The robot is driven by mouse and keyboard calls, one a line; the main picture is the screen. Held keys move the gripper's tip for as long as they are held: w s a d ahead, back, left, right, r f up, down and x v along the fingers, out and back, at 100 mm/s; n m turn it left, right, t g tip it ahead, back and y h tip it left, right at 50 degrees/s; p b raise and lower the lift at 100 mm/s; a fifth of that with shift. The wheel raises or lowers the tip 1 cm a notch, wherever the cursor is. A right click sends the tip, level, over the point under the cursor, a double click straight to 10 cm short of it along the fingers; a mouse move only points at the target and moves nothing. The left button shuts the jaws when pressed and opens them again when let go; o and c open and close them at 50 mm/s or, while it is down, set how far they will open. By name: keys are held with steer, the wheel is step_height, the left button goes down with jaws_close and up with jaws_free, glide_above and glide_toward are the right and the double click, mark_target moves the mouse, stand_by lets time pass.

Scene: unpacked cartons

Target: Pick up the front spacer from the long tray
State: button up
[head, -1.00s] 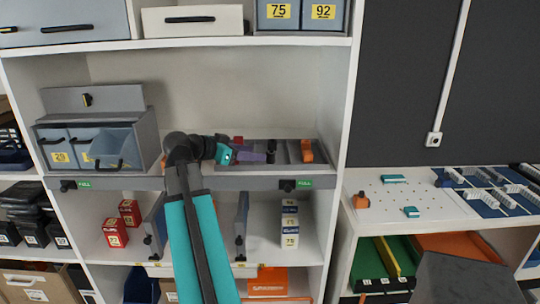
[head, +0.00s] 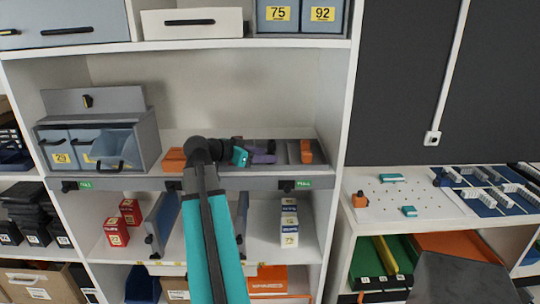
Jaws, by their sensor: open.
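The long tray (head: 321,162) is grey and lies on the middle shelf of the white rack. An orange piece (head: 306,151) stands at its right end and another orange piece (head: 174,160) lies at its left end. A dark upright piece (head: 271,146) stands near the middle. My gripper (head: 273,154), with purple fingers and a teal wrist, is over the middle of the tray, pointing right. It is open, with nothing visible between its fingers. I cannot tell which piece is the front spacer; my arm and gripper hide part of the tray.
A grey box with blue bins (head: 152,128) stands left of the tray. The rack's right upright (head: 344,110) is close to the tray's right end. A shelf board (head: 200,46) spans above. A white pegboard table (head: 390,215) is at right.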

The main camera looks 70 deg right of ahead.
steer(key=shift+p+x, duration=0.45)
steer(key=shift+x, duration=1.15)
steer(key=c, duration=1.1)
